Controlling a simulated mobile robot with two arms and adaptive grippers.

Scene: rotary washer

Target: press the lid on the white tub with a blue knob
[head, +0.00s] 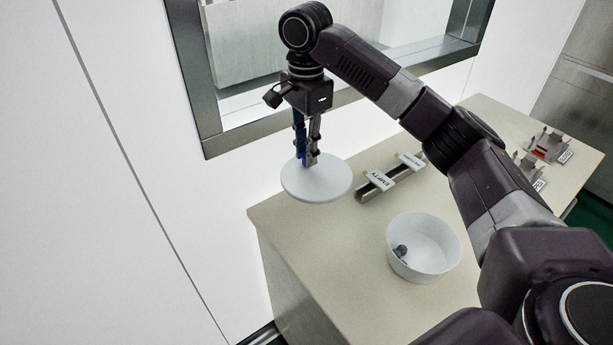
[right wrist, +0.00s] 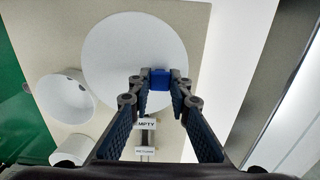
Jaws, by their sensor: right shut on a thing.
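The lid is a flat white disc (head: 316,187) with a blue knob, largely hidden by the fingers in the head view. In the right wrist view the lid (right wrist: 130,50) and knob (right wrist: 160,78) show clearly. My right gripper (head: 307,162) points down and is shut on the knob. The lid hangs level near the table's far left corner, partly past its edge. The white tub (head: 424,252) stands open on the table, right of and nearer than the lid, with small dark grey pieces inside. The tub also shows in the right wrist view (right wrist: 68,98). My left gripper is not in view.
A dark rail (head: 376,190) with a white EMPTY label (head: 378,178) and a second label (head: 411,161) lies behind the tub. Metal holders (head: 548,146) stand at the far right. Another white object (right wrist: 75,149) shows in the right wrist view. A wall window (head: 330,80) is behind.

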